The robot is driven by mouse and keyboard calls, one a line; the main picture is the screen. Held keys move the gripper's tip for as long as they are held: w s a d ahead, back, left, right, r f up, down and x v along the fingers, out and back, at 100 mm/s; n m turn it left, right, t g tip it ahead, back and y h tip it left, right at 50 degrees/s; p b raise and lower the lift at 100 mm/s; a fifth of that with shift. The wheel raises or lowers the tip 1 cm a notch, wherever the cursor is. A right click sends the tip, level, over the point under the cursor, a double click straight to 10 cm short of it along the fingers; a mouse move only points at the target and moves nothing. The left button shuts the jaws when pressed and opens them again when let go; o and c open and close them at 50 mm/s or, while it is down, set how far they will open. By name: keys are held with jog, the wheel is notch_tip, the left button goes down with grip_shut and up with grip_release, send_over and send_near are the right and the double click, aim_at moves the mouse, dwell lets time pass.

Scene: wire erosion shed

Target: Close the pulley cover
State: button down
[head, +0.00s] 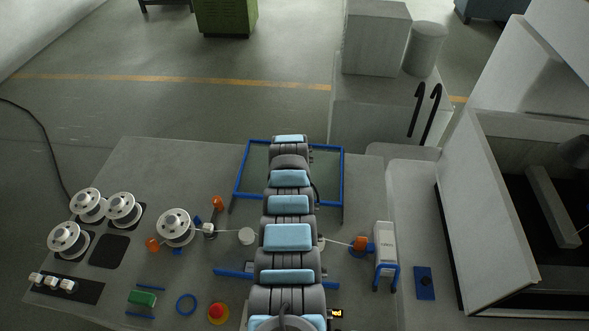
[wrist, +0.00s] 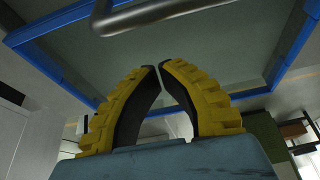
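The pulley cover (head: 331,162) is a clear panel in a blue frame, seen behind my arm at the back of the bench in the head view. It appears raised. In the wrist view the cover's blue frame (wrist: 57,64) and clear pane fill the upper part. A grey metal bar handle (wrist: 165,14) crosses the top edge of that view. My gripper (wrist: 159,68) has yellow-backed fingers with dark pads, their tips together and nothing between them. It points toward the panel, apart from the handle. In the head view my gripper is hidden by my arm.
Several white wire spools (head: 174,227) stand on the left of the bench. A red button (head: 218,313) and blue ring (head: 186,304) lie near the front. A white unit (head: 386,248) stands on the right, beside a large machine enclosure (head: 505,200). Pulleys (head: 247,236) sit beside my arm.

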jog(key=shift+s+r+p, duration=0.15)
jog(key=shift+s+p, duration=0.25)
jog(key=shift+p, duration=0.15)
jog(key=shift+s+f, duration=0.1)
jog(key=shift+f, duration=0.1)
jog(key=shift+s+a+f+p, duration=0.1)
jog(key=shift+s+p, duration=0.05)
jog(key=shift+s, duration=0.2)
jog(key=shift+s+a+f+p, duration=0.1)
jog(key=shift+s+p, duration=0.05)
jog(key=shift+s, duration=0.2)
jog(key=shift+s+r, duration=0.1)
jog(key=shift+s, duration=0.1)
